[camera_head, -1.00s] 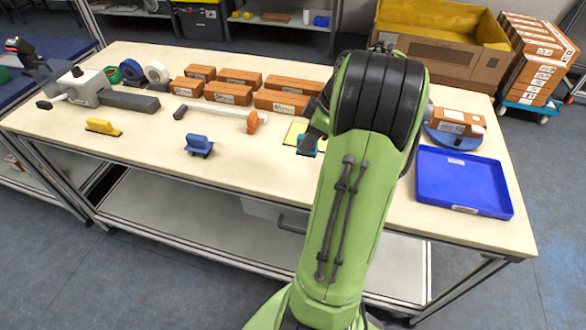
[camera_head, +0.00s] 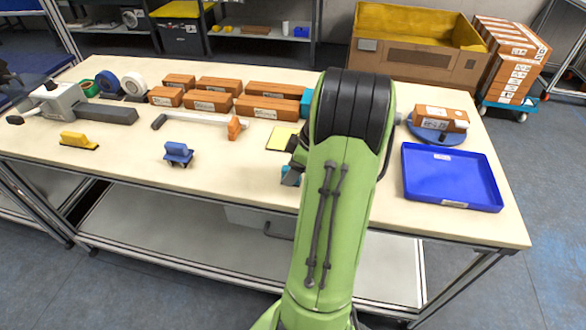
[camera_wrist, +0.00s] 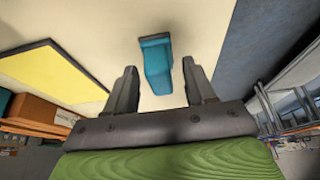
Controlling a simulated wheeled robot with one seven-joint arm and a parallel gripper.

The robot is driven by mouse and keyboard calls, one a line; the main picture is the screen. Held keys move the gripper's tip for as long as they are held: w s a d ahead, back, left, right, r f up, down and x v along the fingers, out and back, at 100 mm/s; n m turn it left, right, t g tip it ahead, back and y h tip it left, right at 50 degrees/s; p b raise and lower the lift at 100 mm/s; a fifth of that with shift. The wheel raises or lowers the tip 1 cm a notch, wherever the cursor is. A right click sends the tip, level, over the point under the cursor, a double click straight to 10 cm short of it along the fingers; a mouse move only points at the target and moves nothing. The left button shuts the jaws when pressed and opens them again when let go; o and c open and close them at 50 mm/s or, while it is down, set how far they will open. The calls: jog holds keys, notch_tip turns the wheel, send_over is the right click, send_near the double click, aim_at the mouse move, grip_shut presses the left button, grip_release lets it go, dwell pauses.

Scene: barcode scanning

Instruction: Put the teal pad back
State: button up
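The teal pad (camera_wrist: 155,62) is a small block with a raised grip. In the wrist view it rests on the pale table top, between the lines of my two fingers, with visible gaps on both sides. In the head view only a bit of the teal pad (camera_head: 289,174) shows beside my arm, near the table's front edge. My gripper (camera_wrist: 160,68) is open and empty; in the head view it is mostly hidden behind my arm. A yellow square (camera_head: 281,138) lies flat behind the pad, apart from it; it also shows in the wrist view (camera_wrist: 50,72).
A blue tray (camera_head: 450,178) and a round blue stand (camera_head: 437,137) with a box are to the right. A blue stamp-like block (camera_head: 178,154) and a yellow one (camera_head: 78,141) lie left. Brown boxes (camera_head: 207,101) line the back. The front middle table is clear.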

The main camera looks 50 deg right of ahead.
jog(key=p+v, duration=0.5)
jog(key=v, duration=0.7)
jog(key=w+a+r+m+h, duration=0.1)
jog(key=w+a+r, duration=0.2)
jog(key=a, duration=0.6)
jog(key=w+a+r, duration=0.3)
jog(key=a, duration=0.6)
jog(key=s+a+m, duration=0.1)
jog(key=s+a, duration=0.4)
jog(key=a, duration=0.2)
jog(key=s+a+m+t, duration=0.1)
jog(key=s+a+m, duration=0.1)
jog(key=s+a, duration=0.3)
jog(key=a, duration=0.2)
jog(key=shift+s+a+m+h+b, duration=0.15)
jog(key=shift+a+m+h+b, duration=0.15)
jog(key=shift+h, duration=0.1)
notch_tip(320, 180, up, 4)
jog(key=p, duration=0.4)
